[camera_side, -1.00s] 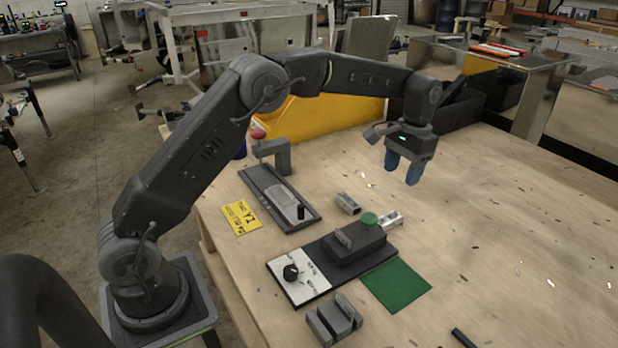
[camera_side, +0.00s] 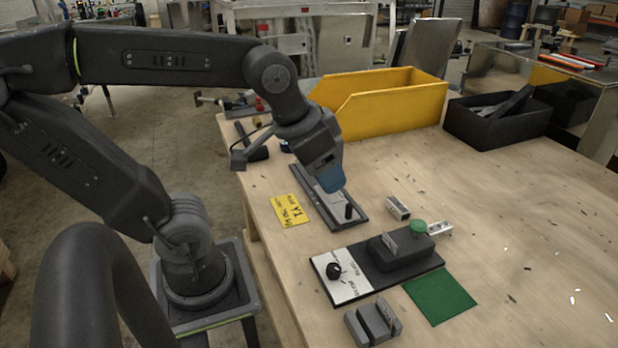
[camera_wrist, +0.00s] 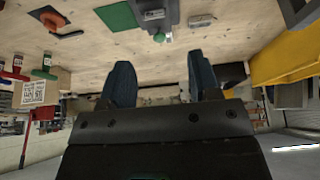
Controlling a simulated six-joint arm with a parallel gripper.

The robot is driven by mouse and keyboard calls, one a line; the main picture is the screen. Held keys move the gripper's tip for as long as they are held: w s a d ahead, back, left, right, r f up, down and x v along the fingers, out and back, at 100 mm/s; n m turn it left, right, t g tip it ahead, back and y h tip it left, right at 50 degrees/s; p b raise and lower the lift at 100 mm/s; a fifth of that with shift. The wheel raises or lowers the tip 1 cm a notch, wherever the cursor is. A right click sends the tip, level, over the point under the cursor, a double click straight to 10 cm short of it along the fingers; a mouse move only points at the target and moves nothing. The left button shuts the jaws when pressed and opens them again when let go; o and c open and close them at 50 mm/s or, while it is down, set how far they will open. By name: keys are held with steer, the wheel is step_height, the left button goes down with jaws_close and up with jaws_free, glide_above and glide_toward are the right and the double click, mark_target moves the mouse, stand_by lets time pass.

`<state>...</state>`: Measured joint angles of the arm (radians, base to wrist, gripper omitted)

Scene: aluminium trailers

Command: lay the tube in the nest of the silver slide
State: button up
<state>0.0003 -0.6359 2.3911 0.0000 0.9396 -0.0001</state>
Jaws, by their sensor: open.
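The silver slide (camera_side: 325,196) lies in a long dark track on the wooden table, with an upright black peg (camera_side: 348,212) at its near end. My gripper (camera_side: 334,187), with blue fingers, is over the slide in the side view and hides part of it. In the wrist view my gripper (camera_wrist: 162,66) is open, with nothing seen between its fingers. I cannot pick out the tube for certain. Two small silver hollow blocks, one (camera_side: 398,208) right of the slide and another (camera_side: 438,230) farther right, lie on the table. The nest is not clearly visible.
A dark fixture (camera_side: 405,252) with a green button (camera_side: 418,227) and a black dial (camera_side: 334,270) stands in front. A green mat (camera_side: 440,297), a grey slotted block (camera_side: 372,323) and a yellow label (camera_side: 287,210) are nearby. A yellow bin (camera_side: 390,105) and a black bin (camera_side: 497,125) stand behind.

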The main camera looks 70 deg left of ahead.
steer(key=shift+o, duration=0.5)
steer(key=shift+s+f, duration=0.4)
steer(key=shift+s, duration=0.2)
steer(key=shift+s+f, duration=0.4)
steer(key=shift+s, duration=0.2)
